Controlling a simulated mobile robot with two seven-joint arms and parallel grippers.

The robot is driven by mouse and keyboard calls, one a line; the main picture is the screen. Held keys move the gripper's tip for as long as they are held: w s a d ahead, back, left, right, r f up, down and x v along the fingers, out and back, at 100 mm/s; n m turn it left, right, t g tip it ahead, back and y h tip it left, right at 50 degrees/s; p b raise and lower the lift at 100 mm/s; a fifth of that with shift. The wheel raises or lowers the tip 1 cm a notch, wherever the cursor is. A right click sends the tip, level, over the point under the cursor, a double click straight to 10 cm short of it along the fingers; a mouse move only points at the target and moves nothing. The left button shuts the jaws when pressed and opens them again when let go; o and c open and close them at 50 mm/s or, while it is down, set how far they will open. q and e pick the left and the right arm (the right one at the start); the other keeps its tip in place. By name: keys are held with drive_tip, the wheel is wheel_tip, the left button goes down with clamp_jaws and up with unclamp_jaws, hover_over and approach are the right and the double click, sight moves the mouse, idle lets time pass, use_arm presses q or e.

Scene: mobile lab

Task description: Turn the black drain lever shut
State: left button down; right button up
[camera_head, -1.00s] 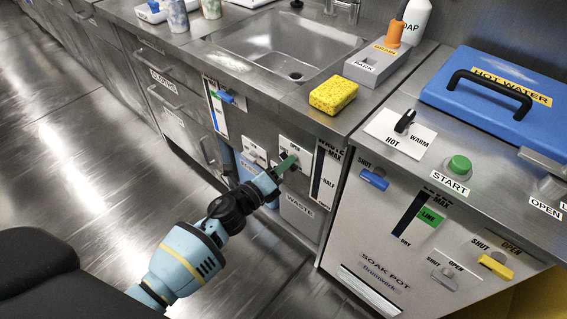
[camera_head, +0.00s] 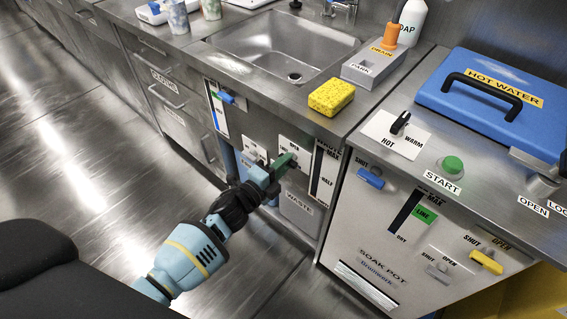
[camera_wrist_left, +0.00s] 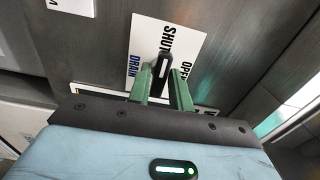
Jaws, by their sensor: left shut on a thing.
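The black drain lever (camera_wrist_left: 163,62) stands out from a white plate (camera_wrist_left: 183,38) marked SHUT, DRAIN and OPEN in the left wrist view. The lever's end lies close below the word SHUT. My left gripper (camera_wrist_left: 162,88) has its green fingers on either side of the lever and is shut on it. In the head view the left gripper (camera_head: 286,163) is at the plate on the cabinet front under the sink, and its fingers hide most of the lever. My right gripper is not in view.
The sink (camera_head: 285,48) is above, with a yellow sponge (camera_head: 331,97) on the counter edge. Beside the lever is a level gauge (camera_head: 326,175). The soak pot cabinet (camera_head: 400,230), with blue and yellow levers, stands to the right. The floor at left is clear.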

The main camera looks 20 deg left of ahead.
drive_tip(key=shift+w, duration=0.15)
use_arm(q)
drive_tip(key=c, duration=1.4)
unclamp_jaws()
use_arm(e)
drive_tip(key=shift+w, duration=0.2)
use_arm(q)
drive_tip(key=p+v, duration=0.1)
drive_tip(key=v, duration=0.7)
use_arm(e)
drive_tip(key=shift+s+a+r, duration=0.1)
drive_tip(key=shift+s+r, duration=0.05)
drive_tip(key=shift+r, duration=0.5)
